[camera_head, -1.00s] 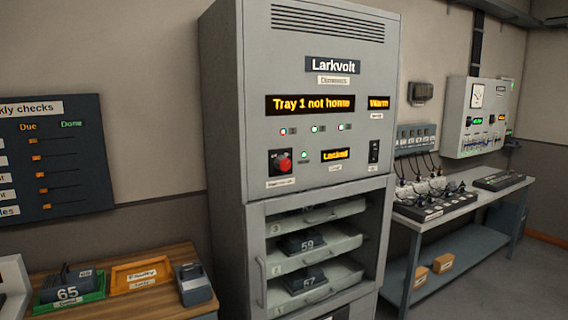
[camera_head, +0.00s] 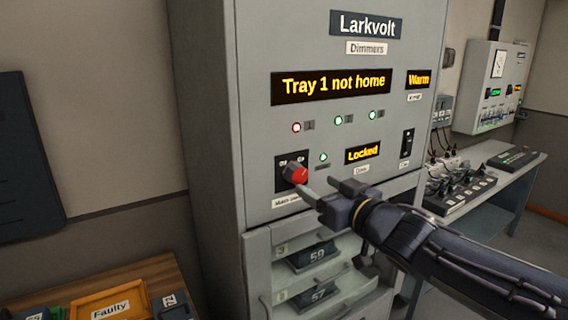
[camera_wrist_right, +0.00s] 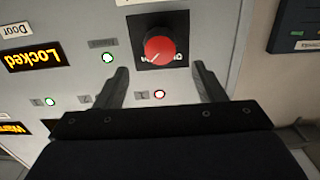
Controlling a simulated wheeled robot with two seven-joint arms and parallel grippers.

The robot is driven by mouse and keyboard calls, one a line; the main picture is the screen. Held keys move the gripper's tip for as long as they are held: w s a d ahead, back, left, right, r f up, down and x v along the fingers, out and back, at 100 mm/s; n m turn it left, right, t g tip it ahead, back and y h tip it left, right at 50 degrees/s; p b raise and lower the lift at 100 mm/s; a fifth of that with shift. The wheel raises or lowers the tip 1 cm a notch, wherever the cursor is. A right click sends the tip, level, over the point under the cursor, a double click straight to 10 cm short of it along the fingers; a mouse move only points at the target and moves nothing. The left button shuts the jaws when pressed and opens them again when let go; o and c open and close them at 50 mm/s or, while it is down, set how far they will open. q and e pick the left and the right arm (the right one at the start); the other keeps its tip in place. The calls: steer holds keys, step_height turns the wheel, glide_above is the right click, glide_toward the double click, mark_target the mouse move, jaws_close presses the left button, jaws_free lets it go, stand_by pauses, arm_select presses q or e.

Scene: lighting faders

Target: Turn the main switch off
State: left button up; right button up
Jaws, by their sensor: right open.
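The main switch is a red rotary knob (camera_head: 295,174) on a black plate at the lower left of the grey Larkvolt dimmer cabinet's panel (camera_head: 222,100). It also shows in the right wrist view as a red knob (camera_wrist_right: 160,48), with a pale pointer line. My right gripper (camera_head: 322,188) is open and empty, just in front of the panel and to the lower right of the knob in the head view. In the right wrist view its fingers (camera_wrist_right: 160,80) stand apart, with the knob beyond and between them, not gripped. My left gripper is not in view.
The cabinet display (camera_head: 333,85) reads "Tray 1 not home", and a smaller one (camera_head: 362,153) reads "Locked". A bench with cables (camera_head: 500,185) stands at the right.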

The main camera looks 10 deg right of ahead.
mark_target(301, 175)
steer(key=b+x, duration=0.1)
steer(key=x, duration=0.5)
steer(key=shift+w+a+b, duration=0.2)
steer(key=shift+w+b, duration=0.1)
steer(key=shift+w, duration=0.3)
steer(key=c, duration=1)
steer(key=shift+o, duration=0.2)
